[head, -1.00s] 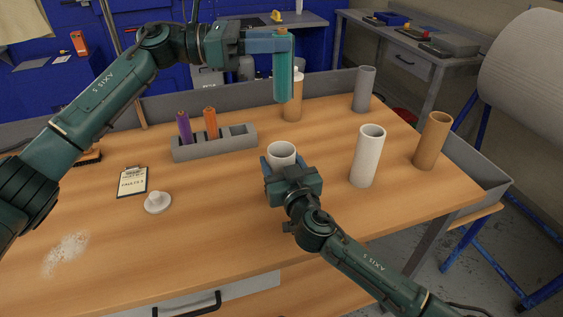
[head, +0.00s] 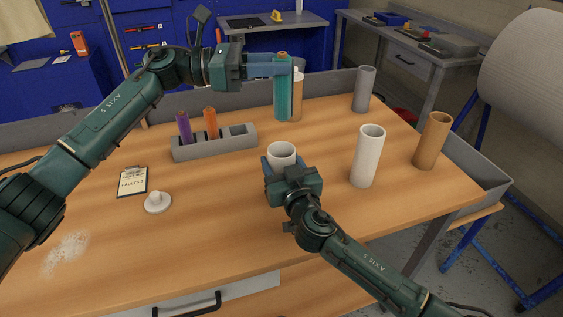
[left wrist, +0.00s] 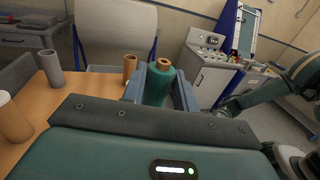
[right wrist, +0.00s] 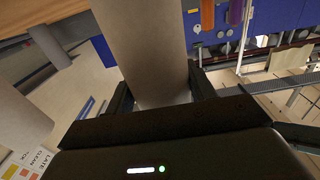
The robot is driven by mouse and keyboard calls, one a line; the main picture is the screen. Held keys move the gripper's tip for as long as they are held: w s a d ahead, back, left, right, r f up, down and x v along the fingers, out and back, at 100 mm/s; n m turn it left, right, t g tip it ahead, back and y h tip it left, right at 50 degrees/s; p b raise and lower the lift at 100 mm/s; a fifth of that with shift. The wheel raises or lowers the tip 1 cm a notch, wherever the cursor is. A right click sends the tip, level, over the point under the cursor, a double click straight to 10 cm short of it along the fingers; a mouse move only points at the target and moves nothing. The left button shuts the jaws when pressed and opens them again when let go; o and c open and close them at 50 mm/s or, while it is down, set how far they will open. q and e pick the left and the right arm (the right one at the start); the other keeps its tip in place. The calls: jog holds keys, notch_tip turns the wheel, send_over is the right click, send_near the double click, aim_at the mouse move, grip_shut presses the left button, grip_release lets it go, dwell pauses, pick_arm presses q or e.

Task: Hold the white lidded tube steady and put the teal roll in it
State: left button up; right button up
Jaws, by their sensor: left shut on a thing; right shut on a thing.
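The teal roll (head: 282,95), with an orange-brown core end on top, hangs upright in my left gripper (head: 272,66), which is shut on it. It also shows between the fingers in the left wrist view (left wrist: 158,86). The white tube (head: 281,150) stands upright with its mouth open, below and apart from the roll. My right gripper (head: 282,166) is shut around the tube's sides; the tube also fills the middle of the right wrist view (right wrist: 145,45). A round white lid with a knob (head: 157,204) lies on the table to the left.
A grey rack (head: 215,146) holds a purple roll (head: 184,127) and an orange roll (head: 210,123). A tan container (head: 297,98) stands behind the teal roll. Another white tube (head: 367,157), a brown tube (head: 433,140) and a grey tube (head: 364,90) stand right. A clipboard (head: 133,181) lies left.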

pick_arm(q)
notch_tip(320, 180, down, 9)
dwell(1.0)
jog(key=o, duration=1)
jog(key=a, duration=1.2)
jog(key=shift+s, duration=0.3)
pick_arm(e)
jog(key=o, duration=1.1)
jog(key=shift+c, duration=0.2)
